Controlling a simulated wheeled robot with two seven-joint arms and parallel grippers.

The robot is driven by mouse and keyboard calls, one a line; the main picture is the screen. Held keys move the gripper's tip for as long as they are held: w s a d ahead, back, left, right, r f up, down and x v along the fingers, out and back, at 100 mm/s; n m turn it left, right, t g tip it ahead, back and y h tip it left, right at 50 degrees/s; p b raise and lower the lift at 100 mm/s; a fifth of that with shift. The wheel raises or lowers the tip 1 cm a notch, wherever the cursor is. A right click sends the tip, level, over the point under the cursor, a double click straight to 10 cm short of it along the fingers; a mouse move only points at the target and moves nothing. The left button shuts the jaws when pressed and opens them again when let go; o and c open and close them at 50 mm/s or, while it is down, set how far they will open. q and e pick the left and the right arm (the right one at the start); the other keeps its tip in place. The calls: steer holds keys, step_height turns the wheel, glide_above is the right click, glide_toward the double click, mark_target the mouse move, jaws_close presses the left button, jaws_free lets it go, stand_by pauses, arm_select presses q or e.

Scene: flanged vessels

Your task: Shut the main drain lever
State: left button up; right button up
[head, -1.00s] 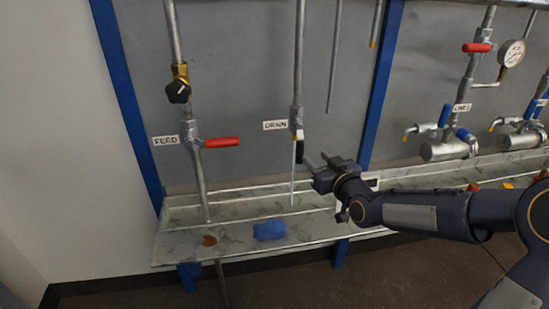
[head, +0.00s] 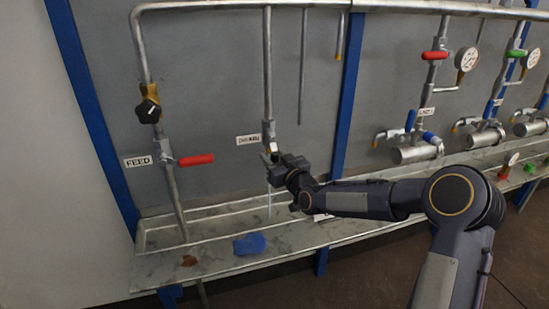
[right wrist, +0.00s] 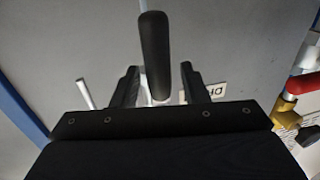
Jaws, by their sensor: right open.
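The drain lever has a black handle (right wrist: 154,55), which shows plainly in the right wrist view. It sits on the vertical drain pipe (head: 267,80) beside the white DRAIN label (head: 248,140); in the head view my right gripper mostly hides the handle. My right gripper (head: 270,160) is at the lever. In the right wrist view its two fingers (right wrist: 159,70) are open, one on each side of the handle, with a gap to each. The handle extends past the fingertips. My left gripper is in neither view.
The feed pipe to the left carries a red lever (head: 196,160), a black knob (head: 149,110) and a FEED label (head: 138,161). A tray (head: 215,262) below holds a blue cloth-like item (head: 249,244). Metal vessels (head: 414,154) and gauges (head: 467,58) stand to the right.

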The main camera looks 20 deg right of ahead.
jaws_close()
steer(key=d+n+b, duration=0.1)
steer(key=n+b, duration=0.1)
steer(key=shift+f+b, duration=0.1)
steer(key=shift+b, duration=0.3)
steer(key=d+r+n+g+h+b, duration=0.1)
steer(key=d+r+n+h+b, duration=0.2)
steer(key=n+b, duration=0.5)
steer(key=shift+d+r+n+g+b, duration=0.55)
steer(key=shift+r+n, duration=0.7)
steer(key=shift+n, duration=1.65)
steer(key=shift+w+d, duration=0.1)
jaws_free()
